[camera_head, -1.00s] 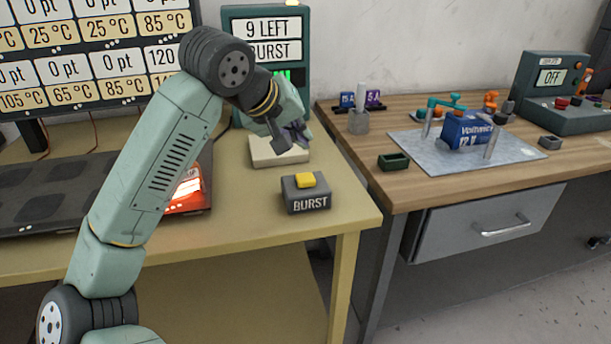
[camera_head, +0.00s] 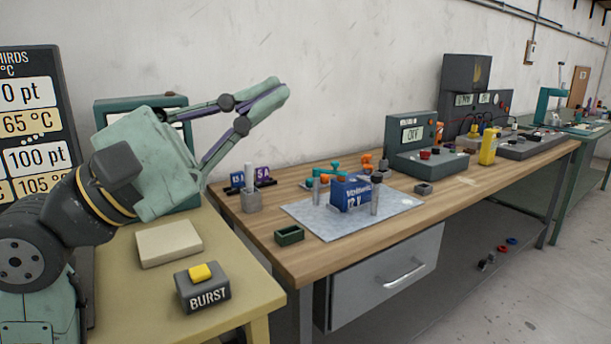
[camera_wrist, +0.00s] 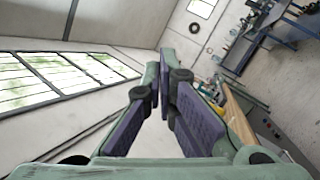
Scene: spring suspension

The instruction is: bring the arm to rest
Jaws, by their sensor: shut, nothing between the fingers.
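My gripper (camera_head: 276,92) is raised at the left in the head view, above the yellowish table. Its fingers point up and to the right, tips close together, with nothing held. In the wrist view my gripper (camera_wrist: 164,75) shows its purple-padded fingers converging, with a window and walls beyond. It touches no object. Part of the display screen behind my arm is hidden.
The yellowish table (camera_head: 140,300) bears a pale pad (camera_head: 168,243) and a BURST button box (camera_head: 203,290). The wooden bench (camera_head: 300,262) holds a blue battery (camera_head: 350,193) on a grey mat (camera_head: 405,207), a green tray (camera_head: 289,236) and a control box (camera_head: 415,150). Air right of my gripper is free.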

